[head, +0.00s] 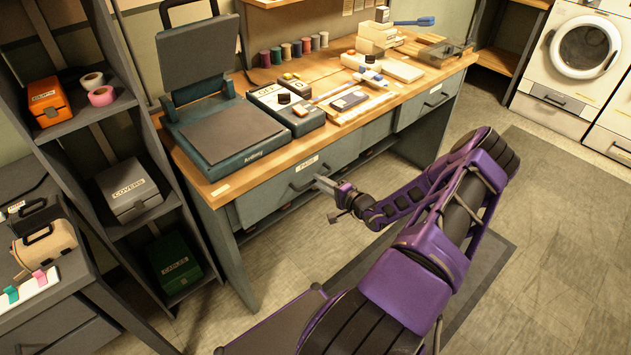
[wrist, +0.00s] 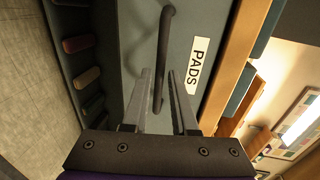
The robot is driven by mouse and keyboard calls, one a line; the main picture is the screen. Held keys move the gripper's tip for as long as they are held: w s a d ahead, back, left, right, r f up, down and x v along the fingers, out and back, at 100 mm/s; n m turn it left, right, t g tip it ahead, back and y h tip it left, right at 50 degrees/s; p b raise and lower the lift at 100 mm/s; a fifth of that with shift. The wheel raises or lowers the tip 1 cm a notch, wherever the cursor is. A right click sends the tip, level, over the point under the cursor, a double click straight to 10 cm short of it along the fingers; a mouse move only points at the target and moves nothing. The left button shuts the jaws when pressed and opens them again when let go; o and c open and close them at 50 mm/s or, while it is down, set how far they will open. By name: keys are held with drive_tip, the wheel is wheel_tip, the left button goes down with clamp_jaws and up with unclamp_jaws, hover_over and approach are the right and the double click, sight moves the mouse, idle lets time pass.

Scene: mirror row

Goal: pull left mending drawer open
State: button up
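The left drawer (head: 262,205) of the workbench has a grey front and looks shut. Its label reads PADS and faces me in the wrist view (wrist: 194,66). A dark bar handle (head: 303,183) crosses the drawer front; in the wrist view the handle (wrist: 162,50) runs up and down the picture. My gripper (head: 319,181) is at the drawer front, near the right part of the handle. In the wrist view my gripper (wrist: 159,74) is open, its two fingers on either side of the handle with gaps showing. Whether a finger touches the drawer front, I cannot tell.
The wooden benchtop (head: 330,80) holds a teal press (head: 225,130), boxes and several thread spools. A right drawer (head: 428,104) is shut. A dark shelf unit (head: 72,128) stands at the left, a washing machine (head: 575,60) at the back right.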

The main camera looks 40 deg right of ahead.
drive_tip(key=shift+x, duration=1.35)
clamp_jaws()
idle(0.4)
